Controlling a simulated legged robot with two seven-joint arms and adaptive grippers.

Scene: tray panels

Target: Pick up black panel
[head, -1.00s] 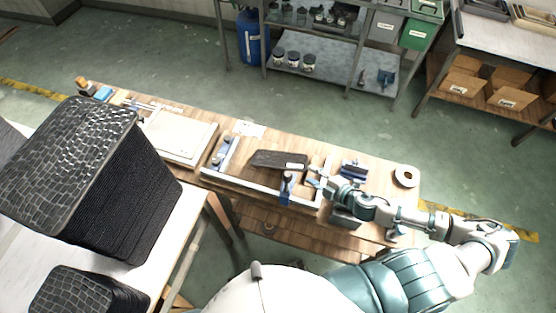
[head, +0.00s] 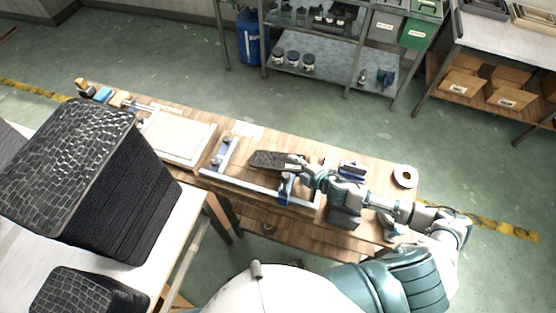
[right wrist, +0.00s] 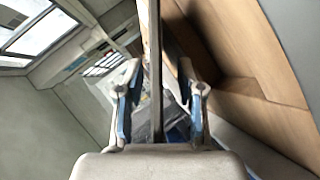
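The black panel (head: 268,159) lies in the metal frame fixture on the wooden bench, in the middle of the head view. My right gripper (head: 297,165) is at the panel's right end and covers part of it. In the right wrist view the two fingers of my right gripper (right wrist: 160,100) stand apart. A thin upright edge, which looks like the panel (right wrist: 155,60), runs between them with a gap on each side. My left gripper is not in view.
The fixture's rail (head: 245,187) and blue clamp (head: 286,188) are close to my right gripper. A tape roll (head: 404,176) lies at the bench's right end. A pale tray (head: 180,137) is left of the fixture. Stacked black panels (head: 70,160) stand at the left.

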